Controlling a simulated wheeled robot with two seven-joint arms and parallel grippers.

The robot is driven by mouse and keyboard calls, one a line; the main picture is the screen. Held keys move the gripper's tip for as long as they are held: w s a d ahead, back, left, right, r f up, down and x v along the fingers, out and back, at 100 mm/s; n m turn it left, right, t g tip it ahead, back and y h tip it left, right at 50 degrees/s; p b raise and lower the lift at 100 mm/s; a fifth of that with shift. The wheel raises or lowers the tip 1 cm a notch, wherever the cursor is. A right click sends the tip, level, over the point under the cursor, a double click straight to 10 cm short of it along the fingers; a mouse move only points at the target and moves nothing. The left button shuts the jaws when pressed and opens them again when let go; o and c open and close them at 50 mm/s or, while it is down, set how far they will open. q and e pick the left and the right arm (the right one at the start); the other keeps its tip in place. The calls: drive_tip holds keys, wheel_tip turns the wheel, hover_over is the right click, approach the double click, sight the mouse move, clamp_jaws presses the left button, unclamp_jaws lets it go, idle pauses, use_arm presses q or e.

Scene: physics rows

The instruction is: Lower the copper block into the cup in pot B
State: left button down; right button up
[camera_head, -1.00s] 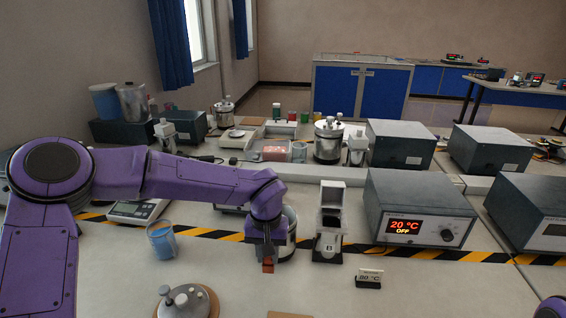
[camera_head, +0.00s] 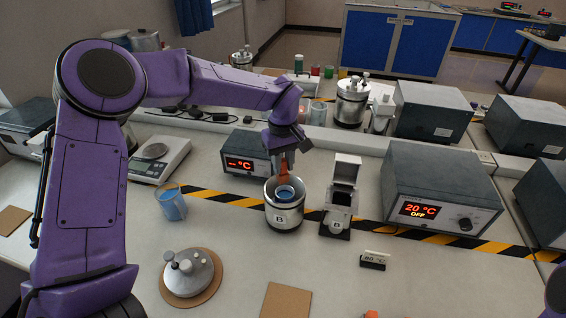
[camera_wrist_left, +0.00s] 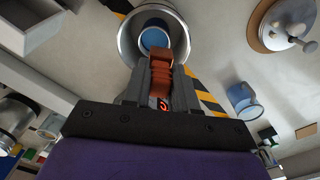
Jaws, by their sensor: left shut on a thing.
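The copper block (camera_head: 282,174) hangs from my left gripper (camera_head: 283,153), which is shut on it. Pot B (camera_head: 284,218) is a metal pot marked B, open at the top, with a blue-lined cup (camera_head: 286,193) inside. The block is over the rear part of the pot's mouth, behind the cup in the head view. In the left wrist view the block (camera_wrist_left: 160,75) sticks out between the fingers toward the cup (camera_wrist_left: 154,40) in the pot (camera_wrist_left: 127,42). I cannot tell how far its lower end is above the rim. My right gripper is not in view.
The pot's lid (camera_head: 188,272) lies on a round brown mat at the front left. A glass of blue liquid (camera_head: 172,203) stands left of the pot.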

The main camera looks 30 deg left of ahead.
sight(285, 174)
use_arm(q)
drive_tip(key=f+b, duration=0.1)
drive_tip(key=f, duration=0.1)
drive_tip(key=w+f+b, duration=0.1)
drive_tip(key=f, duration=0.1)
drive_tip(key=shift+f+b, duration=0.3)
drive_tip(key=shift+f, duration=0.05)
drive_tip(key=f, duration=0.2)
drive_tip(key=shift+w+f+b, duration=0.3)
drive_tip(key=shift+w, duration=0.05)
wheel_tip(285, 174, down, 2)
drive_tip(key=shift+s, duration=0.1)
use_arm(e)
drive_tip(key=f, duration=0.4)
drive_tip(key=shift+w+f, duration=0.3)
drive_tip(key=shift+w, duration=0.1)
use_arm(q)
drive_tip(key=shift+r, duration=0.1)
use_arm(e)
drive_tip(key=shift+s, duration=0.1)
use_arm(q)
drive_tip(key=shift+s, duration=0.1)
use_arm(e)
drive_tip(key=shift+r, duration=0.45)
